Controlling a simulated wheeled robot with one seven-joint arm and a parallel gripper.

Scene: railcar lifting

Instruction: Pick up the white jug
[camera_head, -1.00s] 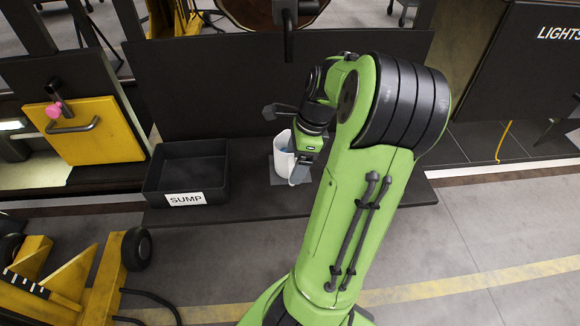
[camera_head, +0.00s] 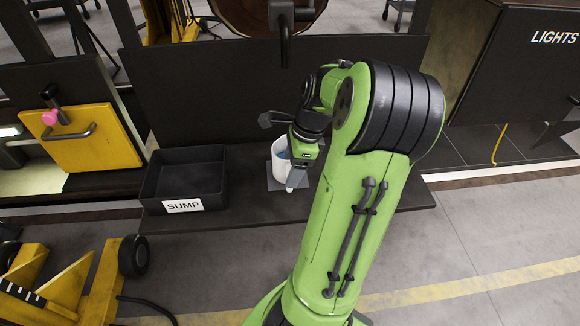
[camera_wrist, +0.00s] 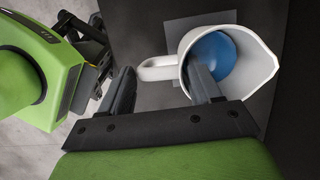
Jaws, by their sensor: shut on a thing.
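The white jug (camera_head: 279,158) stands upright on, or close above, a grey pad (camera_head: 273,185) on the dark bench. I cannot tell whether its base touches the pad. In the wrist view the jug (camera_wrist: 254,62) shows its open mouth, a blue inside and a handle (camera_wrist: 157,68) pointing left. My gripper (camera_wrist: 163,88) is shut on the jug's handle side. One finger reaches into the mouth and the other is outside, left of the handle. In the head view my gripper (camera_head: 296,178) covers the jug's right side.
A black bin labelled SUMP (camera_head: 183,206) stands on the bench left of the jug. A dark panel (camera_head: 200,95) rises behind the bench. A yellow door panel (camera_head: 75,140) is at the left. Bare bench (camera_head: 240,190) lies between bin and pad.

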